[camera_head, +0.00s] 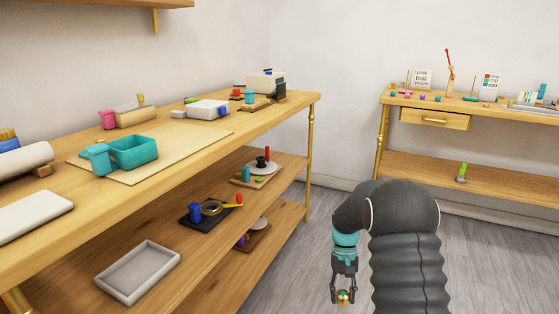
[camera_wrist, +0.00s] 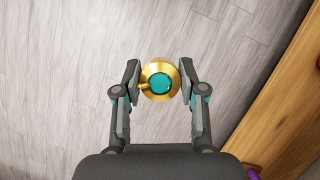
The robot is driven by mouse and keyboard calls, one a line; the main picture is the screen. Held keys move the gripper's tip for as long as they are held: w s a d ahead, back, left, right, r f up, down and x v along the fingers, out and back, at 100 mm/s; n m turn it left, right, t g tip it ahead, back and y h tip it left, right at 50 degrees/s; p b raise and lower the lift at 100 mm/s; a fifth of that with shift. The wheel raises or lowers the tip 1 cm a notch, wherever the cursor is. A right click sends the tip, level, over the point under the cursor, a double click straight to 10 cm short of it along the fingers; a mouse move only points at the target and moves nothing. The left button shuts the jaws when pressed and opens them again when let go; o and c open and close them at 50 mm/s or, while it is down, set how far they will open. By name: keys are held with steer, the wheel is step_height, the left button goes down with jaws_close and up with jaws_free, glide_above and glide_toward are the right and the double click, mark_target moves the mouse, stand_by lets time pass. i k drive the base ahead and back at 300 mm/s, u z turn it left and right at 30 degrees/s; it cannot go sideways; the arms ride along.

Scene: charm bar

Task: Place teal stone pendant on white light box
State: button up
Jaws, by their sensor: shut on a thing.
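The teal stone pendant (camera_wrist: 160,83) is a round gold disc with a teal centre, held between the two fingers of my gripper (camera_wrist: 160,76) in the wrist view. In the head view the pendant (camera_head: 343,297) shows small and gold at the fingertips, hanging over the floor to the right of the long bench. A flat white slab (camera_head: 35,215) lies at the near left of the bench top. A white box (camera_head: 208,107) stands farther back on it. I cannot tell for sure which is the white light box.
The long wooden bench (camera_head: 200,153) has a teal tray (camera_head: 135,152) on its top and a lower shelf with a grey tray (camera_head: 138,272). A second wooden bench (camera_head: 480,110) stands at the back right. The grey floor (camera_head: 290,240) between is clear.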

mark_target(207, 103)
steer(key=z, duration=1.35)
steer(key=i, duration=1.55)
steer(key=u, duration=2.35)
